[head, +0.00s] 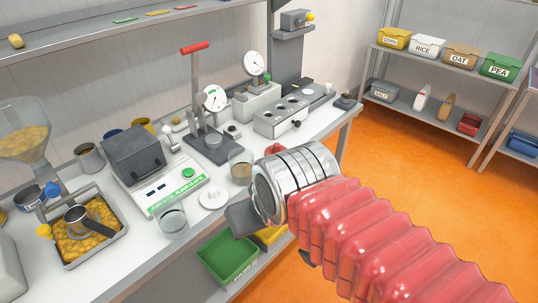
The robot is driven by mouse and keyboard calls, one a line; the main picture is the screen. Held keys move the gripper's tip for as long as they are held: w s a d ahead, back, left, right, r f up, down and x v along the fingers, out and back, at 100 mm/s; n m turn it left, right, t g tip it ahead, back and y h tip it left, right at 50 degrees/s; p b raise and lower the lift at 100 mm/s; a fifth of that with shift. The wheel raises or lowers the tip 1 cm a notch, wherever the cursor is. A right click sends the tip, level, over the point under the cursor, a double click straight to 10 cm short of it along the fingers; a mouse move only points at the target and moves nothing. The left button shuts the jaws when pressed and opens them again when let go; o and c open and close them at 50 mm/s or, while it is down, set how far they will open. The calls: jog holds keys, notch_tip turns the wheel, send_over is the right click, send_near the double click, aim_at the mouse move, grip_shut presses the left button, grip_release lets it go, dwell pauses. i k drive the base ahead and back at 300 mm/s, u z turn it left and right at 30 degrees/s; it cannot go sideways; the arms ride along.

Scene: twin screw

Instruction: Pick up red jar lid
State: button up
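My gripper (243,218) reaches over the front edge of the bench, at the end of my red bellows arm and silver wrist. Only a dark grey part of it shows; the wrist hides the rest, so its opening and anything between the fingers cannot be seen. A clear glass jar (171,223) stands left of it on the bench. A white round disc with a raised middle (213,196) lies between them. Another jar with brownish contents (241,168) stands behind my wrist.
A scale with a dark box (160,185), a red-handled lever press (195,85) and dial gauges crowd the white bench. A tray of yellow grain (92,230) sits at left. Green (229,256) and yellow bins lie below. Orange floor is open at right, before shelves of labelled bins.

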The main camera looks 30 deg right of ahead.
aim_at(277, 147)
jog(key=z, duration=0.05)
jog(key=i, duration=1)
jog(key=u, duration=0.05)
